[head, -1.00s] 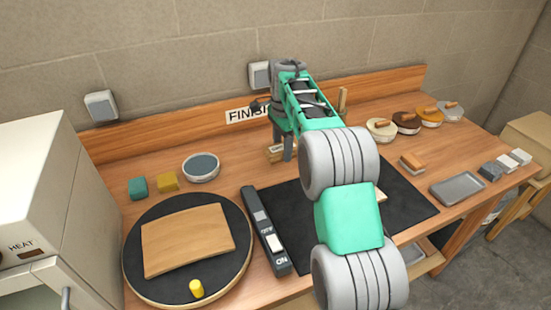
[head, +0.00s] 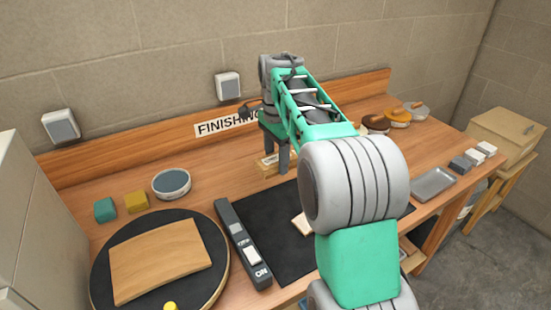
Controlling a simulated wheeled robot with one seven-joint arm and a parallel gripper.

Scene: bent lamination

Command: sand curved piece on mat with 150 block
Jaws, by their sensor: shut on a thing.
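My gripper (head: 275,156) hangs beyond the black mat, near the back of the bench. It is shut on a small light-wood block (head: 268,162) with a pale label, whose print is too small to read. A pale wooden piece (head: 302,224) lies on the black mat (head: 262,222). My arm hides most of this piece, so I cannot make out its curve. The held block is apart from the piece, to its upper left in the picture.
A round black turntable (head: 222,262) at the left carries a broad curved wooden panel (head: 160,258). A switch box (head: 243,243) stands between turntable and mat. A teal block (head: 105,209), a mustard block (head: 137,202) and a round dish (head: 171,184) sit behind. A grey tray (head: 433,184) lies right.

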